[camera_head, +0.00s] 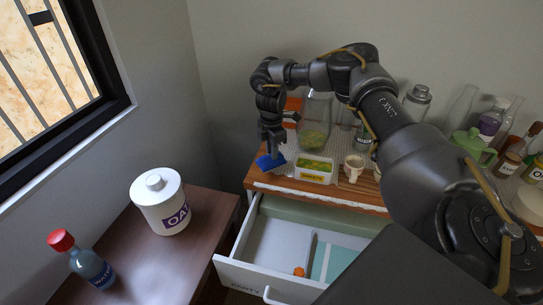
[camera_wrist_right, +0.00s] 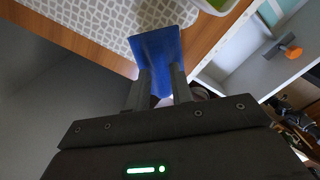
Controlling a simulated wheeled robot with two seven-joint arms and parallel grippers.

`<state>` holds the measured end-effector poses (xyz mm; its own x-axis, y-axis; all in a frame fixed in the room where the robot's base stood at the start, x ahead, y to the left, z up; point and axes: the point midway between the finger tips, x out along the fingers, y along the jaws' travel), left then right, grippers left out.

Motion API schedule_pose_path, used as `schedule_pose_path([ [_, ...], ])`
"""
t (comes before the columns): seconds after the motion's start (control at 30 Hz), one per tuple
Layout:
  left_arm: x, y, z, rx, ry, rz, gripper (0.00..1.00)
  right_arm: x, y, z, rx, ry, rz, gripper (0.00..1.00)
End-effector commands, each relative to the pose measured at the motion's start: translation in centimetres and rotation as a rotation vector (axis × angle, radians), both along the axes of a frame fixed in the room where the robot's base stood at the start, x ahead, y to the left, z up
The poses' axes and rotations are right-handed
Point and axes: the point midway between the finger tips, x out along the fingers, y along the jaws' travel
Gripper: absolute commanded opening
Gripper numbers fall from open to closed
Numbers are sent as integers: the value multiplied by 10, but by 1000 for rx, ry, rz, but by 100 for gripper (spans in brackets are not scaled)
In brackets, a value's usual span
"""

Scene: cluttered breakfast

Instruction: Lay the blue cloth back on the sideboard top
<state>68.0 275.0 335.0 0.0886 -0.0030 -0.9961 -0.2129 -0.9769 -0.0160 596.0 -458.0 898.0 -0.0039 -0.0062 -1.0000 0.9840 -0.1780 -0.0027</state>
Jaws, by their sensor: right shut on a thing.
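The blue cloth (camera_head: 270,161) is at the left front corner of the sideboard top (camera_head: 262,180). It shows larger in the right wrist view (camera_wrist_right: 157,48), reaching over the patterned mat and the wooden front edge. My right gripper (camera_head: 272,150) comes down from above and is shut on the cloth's near end; its two fingers (camera_wrist_right: 157,85) lie either side of it in the wrist view. I cannot tell whether the cloth touches the top. My left gripper is not in view.
Below, a drawer (camera_head: 285,250) stands open with an orange item (camera_head: 299,271) inside. A canister (camera_head: 159,202) and a bottle (camera_head: 84,262) stand on the left table.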

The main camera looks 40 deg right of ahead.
Motion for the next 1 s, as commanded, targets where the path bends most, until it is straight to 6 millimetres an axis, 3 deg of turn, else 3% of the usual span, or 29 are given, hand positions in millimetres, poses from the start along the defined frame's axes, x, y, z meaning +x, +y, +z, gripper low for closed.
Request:
schedule_pose_path([
  [0.23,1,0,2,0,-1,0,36,6,-3,-7,-1,-1,0,2],
  [0.5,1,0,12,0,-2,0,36,5,-3,-36,0,-1,0,2],
  [0.87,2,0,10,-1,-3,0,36,5,-3,-40,1,-1,-1,2],
  [0.9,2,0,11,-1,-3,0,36,5,-3,-40,1,-2,-1,25],
  [1.0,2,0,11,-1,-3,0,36,5,-3,-40,0,-2,-1,38],
])
